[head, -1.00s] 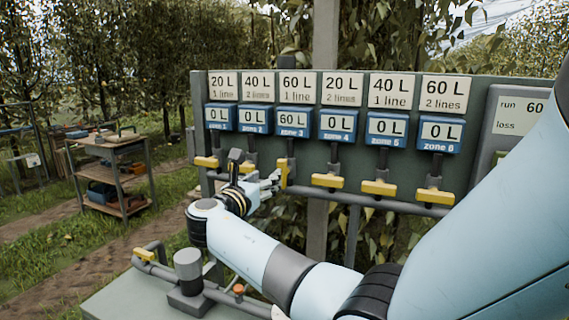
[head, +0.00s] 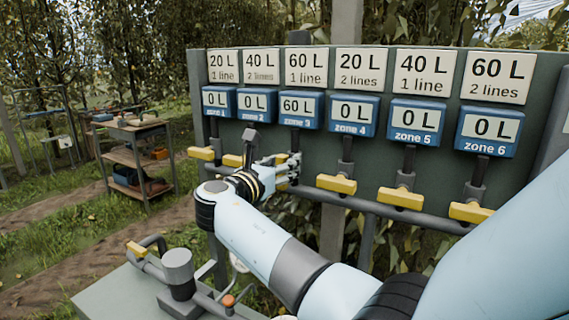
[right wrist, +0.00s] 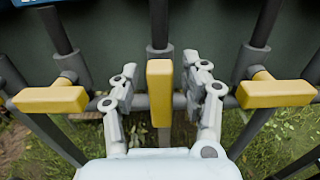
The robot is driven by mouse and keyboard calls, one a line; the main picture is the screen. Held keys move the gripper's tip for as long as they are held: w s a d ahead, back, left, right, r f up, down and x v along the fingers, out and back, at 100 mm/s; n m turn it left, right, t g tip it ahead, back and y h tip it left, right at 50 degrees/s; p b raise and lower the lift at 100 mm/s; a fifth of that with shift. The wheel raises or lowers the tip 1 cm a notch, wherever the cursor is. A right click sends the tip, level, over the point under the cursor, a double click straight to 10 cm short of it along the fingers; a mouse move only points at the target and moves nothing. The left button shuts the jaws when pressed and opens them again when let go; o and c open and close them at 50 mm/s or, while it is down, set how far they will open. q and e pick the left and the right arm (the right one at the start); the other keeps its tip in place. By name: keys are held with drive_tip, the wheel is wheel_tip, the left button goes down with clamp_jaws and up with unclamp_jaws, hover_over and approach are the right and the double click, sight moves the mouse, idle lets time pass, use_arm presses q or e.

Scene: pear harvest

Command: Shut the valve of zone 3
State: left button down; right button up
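The zone 3 display (head: 296,106) reads 60 L on the panel in the head view. Below it, the yellow handle of the zone 3 valve (right wrist: 160,88) stands upright in the right wrist view, in line with its pipe. My right gripper (head: 290,168) is at this valve and hides most of the handle in the head view. In the right wrist view my right gripper (right wrist: 161,92) is open, one finger on each side of the handle, with a visible gap on both sides. My left gripper is not in view.
Neighbouring yellow handles lie crosswise, such as zone 4's (head: 337,184) and zone 2's (head: 233,160). The other zones read 0 L. A grey pipe (head: 385,209) runs below the handles. A pump unit (head: 178,268) stands front left, and a wooden cart (head: 136,160) stands on the grass.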

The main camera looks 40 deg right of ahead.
drive_tip(key=shift+c, duration=0.8)
drive_tip(key=shift+d, duration=0.1)
drive_tip(key=c, duration=0.5)
clamp_jaws()
